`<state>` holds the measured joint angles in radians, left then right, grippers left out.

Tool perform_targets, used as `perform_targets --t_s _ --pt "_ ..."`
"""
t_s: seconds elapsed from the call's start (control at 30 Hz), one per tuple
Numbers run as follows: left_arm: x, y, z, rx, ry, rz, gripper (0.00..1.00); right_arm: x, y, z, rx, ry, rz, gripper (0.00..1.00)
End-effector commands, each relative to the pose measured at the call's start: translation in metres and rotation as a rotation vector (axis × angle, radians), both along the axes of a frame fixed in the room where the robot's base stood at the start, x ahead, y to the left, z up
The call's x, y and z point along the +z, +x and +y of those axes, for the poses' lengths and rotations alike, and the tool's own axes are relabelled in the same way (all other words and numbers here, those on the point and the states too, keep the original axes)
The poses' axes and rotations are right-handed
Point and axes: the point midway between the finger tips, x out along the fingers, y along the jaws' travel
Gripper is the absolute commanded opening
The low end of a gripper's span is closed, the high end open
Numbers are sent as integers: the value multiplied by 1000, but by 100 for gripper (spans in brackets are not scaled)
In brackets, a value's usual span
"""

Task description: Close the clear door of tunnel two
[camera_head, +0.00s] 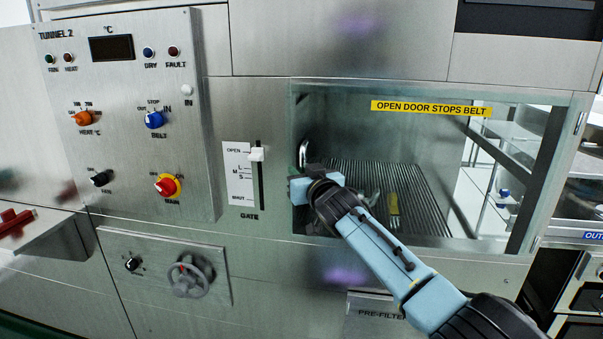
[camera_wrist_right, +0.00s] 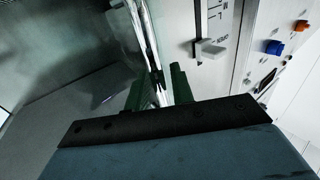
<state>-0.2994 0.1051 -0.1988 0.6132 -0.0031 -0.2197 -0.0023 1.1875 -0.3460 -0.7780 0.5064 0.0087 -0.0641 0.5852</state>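The clear door (camera_head: 370,135) of tunnel two carries a yellow "OPEN DOOR STOPS BELT" label and covers the tunnel opening; I cannot tell whether it is fully closed or slightly ajar. Its metal handle (camera_head: 303,153) is at the left edge. My right gripper (camera_head: 300,188) is at that edge, just below the visible part of the handle. In the right wrist view, a bright metal bar at the door edge (camera_wrist_right: 156,60) lies between the two green fingers of my right gripper (camera_wrist_right: 160,92). Whether they press on it is unclear. My left gripper is not in view.
The gate slider (camera_head: 256,154) is just left of the door; its white knob also shows in the right wrist view (camera_wrist_right: 209,49). The TUNNEL 2 control panel (camera_head: 125,120) is further left. A handwheel (camera_head: 190,277) sits below. The ribbed belt (camera_head: 385,190) shows through the door.

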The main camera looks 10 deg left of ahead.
Motion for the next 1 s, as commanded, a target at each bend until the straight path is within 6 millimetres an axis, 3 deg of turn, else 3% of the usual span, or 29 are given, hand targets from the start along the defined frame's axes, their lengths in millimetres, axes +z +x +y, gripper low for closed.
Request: perform_targets --t_s 0.37,0.73,1.0 --pt "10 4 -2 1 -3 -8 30 -1 -4 -11 -9 -1 4 30" --pt "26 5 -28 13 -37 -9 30 0 -29 -25 -5 0 1 30" --pt "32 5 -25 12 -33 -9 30 0 -54 -40 -2 0 0 30"
